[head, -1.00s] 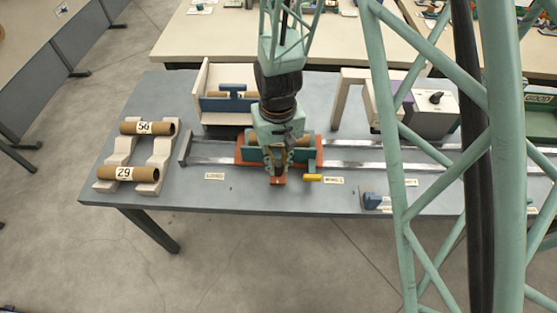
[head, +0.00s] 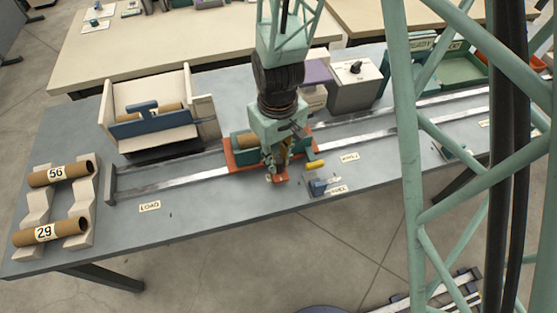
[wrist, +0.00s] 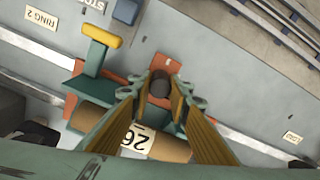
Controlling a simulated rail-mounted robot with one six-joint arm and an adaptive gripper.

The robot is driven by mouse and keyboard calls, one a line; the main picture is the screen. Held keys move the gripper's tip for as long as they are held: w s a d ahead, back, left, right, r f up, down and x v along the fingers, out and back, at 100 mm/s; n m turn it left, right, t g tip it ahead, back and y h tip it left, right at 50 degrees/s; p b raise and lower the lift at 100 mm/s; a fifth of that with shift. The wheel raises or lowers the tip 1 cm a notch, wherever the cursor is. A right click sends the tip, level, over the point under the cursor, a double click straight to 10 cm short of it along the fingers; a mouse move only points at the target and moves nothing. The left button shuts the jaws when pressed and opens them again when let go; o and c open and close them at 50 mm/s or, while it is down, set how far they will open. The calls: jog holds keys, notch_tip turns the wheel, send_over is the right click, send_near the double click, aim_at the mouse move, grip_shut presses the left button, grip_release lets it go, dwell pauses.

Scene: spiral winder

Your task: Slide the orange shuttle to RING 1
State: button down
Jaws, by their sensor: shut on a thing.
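The orange shuttle (head: 246,167) sits on two metal rails, right of the LOAD label (head: 150,206). Its teal cradle holds a brown tube, whose numbered label shows in the wrist view (wrist: 138,138). A yellow pointer (head: 314,164) sticks out from the shuttle's right side, left of a small white label (head: 349,157) that I cannot read surely in the head view. In the wrist view a RING label (wrist: 42,19) lies beyond the yellow pointer (wrist: 102,29). My gripper (head: 277,172) is shut on the shuttle's dark round knob (wrist: 160,84) at its front edge.
A blue stop piece (head: 318,187) sits at the table edge right of the shuttle. Tubes 56 (head: 60,173) and 29 (head: 48,232) rest on a rack at left. Behind the rails stand a cream-and-blue holder (head: 155,115) and a grey box with a knob (head: 355,85). The rails continue clear to the right.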

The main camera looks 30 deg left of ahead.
jog(key=shift+w+d, duration=0.25)
jog(key=shift+w, duration=0.05)
jog(key=c, duration=2.4)
grip_release()
jog(key=shift+r, duration=0.2)
jog(key=shift+s+a+r, duration=0.1)
jog(key=shift+r, duration=5.9)
